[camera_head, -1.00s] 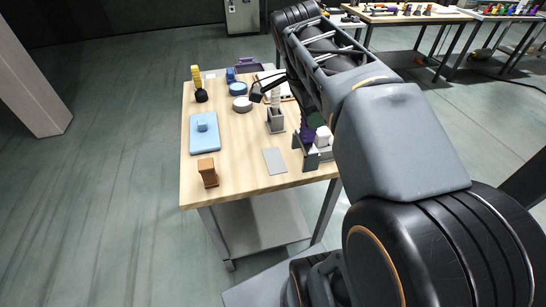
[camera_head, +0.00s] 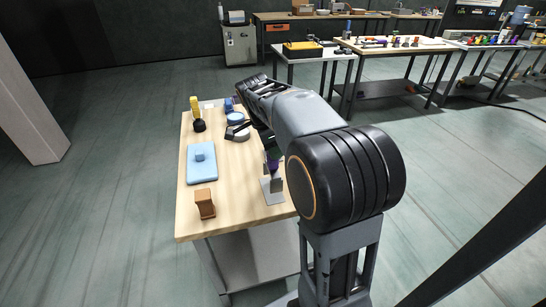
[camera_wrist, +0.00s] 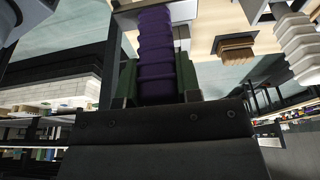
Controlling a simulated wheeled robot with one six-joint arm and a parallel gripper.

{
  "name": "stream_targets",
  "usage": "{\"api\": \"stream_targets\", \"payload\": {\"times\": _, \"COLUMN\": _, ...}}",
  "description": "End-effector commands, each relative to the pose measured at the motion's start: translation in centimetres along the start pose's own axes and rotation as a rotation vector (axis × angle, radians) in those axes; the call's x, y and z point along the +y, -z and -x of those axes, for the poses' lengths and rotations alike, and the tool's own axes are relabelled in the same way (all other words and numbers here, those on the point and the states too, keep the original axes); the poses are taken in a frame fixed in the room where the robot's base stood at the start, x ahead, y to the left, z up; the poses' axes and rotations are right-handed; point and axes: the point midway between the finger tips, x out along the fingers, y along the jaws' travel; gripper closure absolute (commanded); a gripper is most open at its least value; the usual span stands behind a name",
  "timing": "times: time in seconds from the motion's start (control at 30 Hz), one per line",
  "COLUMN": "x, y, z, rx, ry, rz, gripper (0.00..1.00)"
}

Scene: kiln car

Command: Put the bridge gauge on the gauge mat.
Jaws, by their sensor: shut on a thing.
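My gripper (camera_head: 270,150) is shut on the purple ribbed handle of the bridge gauge; the purple handle (camera_wrist: 157,55) fills the space between the fingers in the wrist view. In the head view, the gauge's grey lower part (camera_head: 277,184) hangs below the handle, over the thin grey mat (camera_head: 272,197) near the table's right front edge. I take this flat grey sheet as the gauge mat. I cannot tell whether the gauge touches it. My arm hides part of both.
A brown block (camera_head: 204,204) stands at the front left of the wooden table. Behind it lies a light blue plate (camera_head: 201,170) with a small blue knob. My arm covers the table's right side.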

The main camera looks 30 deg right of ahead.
Motion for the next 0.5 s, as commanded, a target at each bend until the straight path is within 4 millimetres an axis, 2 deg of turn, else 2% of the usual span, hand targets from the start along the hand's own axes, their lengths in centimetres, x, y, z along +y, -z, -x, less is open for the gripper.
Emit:
{"api": "stream_targets", "payload": {"times": 0.1, "x": -0.7, "y": -0.5, "z": -0.9, "rx": 0.001, "ry": -0.003, "rz": 0.002, "gripper": 1.00}}
{"api": "stream_targets", "payload": {"times": 0.3, "x": -0.5, "y": -1.1, "z": -3.5, "rx": 0.000, "ry": -0.002, "rz": 0.001, "gripper": 1.00}}
{"api": "stream_targets", "payload": {"times": 0.5, "x": -0.5, "y": -1.2, "z": -3.5, "rx": 0.000, "ry": 0.000, "rz": 0.000, "gripper": 1.00}}
